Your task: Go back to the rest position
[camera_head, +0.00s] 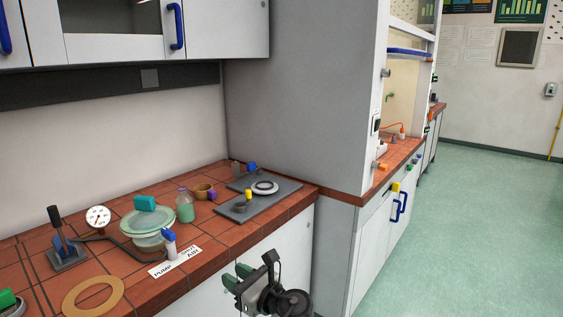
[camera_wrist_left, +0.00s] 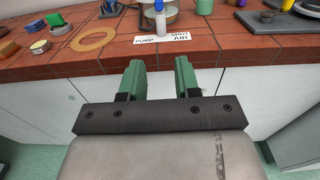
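My left gripper (camera_head: 236,278) has green fingers and hangs in front of the bench, just off its front edge. In the left wrist view its two fingers (camera_wrist_left: 159,76) stand apart with nothing between them, facing the bench front. The tiled bench (camera_head: 220,235) lies beyond and above the fingertips. The right gripper is in neither view.
On the bench are a glass vessel with a green lid block (camera_head: 146,222), a gauge (camera_head: 98,217), a lever (camera_head: 65,243), a tan ring (camera_head: 92,296), a bottle (camera_head: 185,207) and a grey plate (camera_head: 283,187). A fume hood (camera_head: 400,110) stands right. Green floor (camera_head: 480,220) is clear.

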